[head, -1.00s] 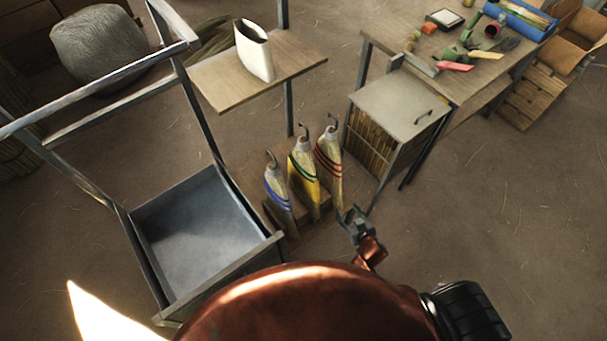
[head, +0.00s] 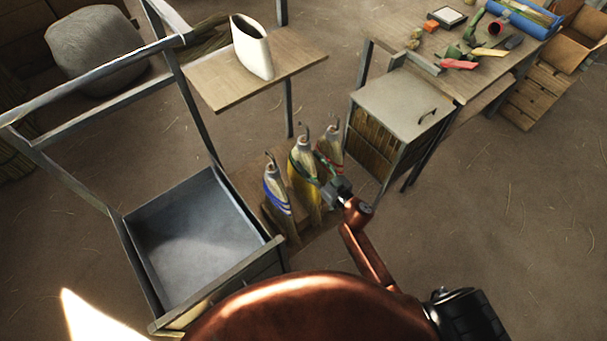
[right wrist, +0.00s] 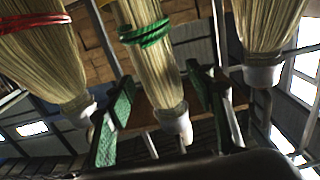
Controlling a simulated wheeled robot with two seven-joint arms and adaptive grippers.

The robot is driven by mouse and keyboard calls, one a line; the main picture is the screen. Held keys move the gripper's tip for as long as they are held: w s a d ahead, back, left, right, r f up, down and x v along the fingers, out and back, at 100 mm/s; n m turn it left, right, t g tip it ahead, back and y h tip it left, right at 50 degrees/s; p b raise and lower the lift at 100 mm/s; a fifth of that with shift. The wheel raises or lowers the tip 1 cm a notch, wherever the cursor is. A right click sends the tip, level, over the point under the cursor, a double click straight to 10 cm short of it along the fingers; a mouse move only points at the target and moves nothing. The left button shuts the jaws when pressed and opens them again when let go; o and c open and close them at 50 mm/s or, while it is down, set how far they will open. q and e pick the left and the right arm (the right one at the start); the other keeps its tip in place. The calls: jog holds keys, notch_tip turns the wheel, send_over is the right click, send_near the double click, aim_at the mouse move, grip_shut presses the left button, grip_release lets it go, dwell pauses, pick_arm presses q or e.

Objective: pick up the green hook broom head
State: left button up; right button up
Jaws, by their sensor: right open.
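The green hook broom head (head: 302,160) stands upright with its hook up, the middle one of three on a low wooden rack, in the head view. In the right wrist view, its straw body with the green band (right wrist: 150,62) hangs inverted, with its white neck low in the picture. My right gripper (head: 332,187) is close in front of it and hides part of its right side. In the right wrist view, my right gripper's green-padded fingers (right wrist: 162,92) are open on either side of its neck, with gaps showing. My left gripper is out of view.
The blue-banded broom head (head: 277,188) stands to the left and the red-banded one (head: 330,150) to the right, both close by. A metal bin frame (head: 190,225) is at left. A cabinet (head: 402,105) stands at right. Open floor lies to the lower right.

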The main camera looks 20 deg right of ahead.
aim_at(304, 156)
jog(key=x, duration=0.4)
jog(key=shift+s+f+b, duration=0.1)
jog(key=shift+b, duration=0.3)
jog(key=shift+c, duration=0.6)
grip_shut()
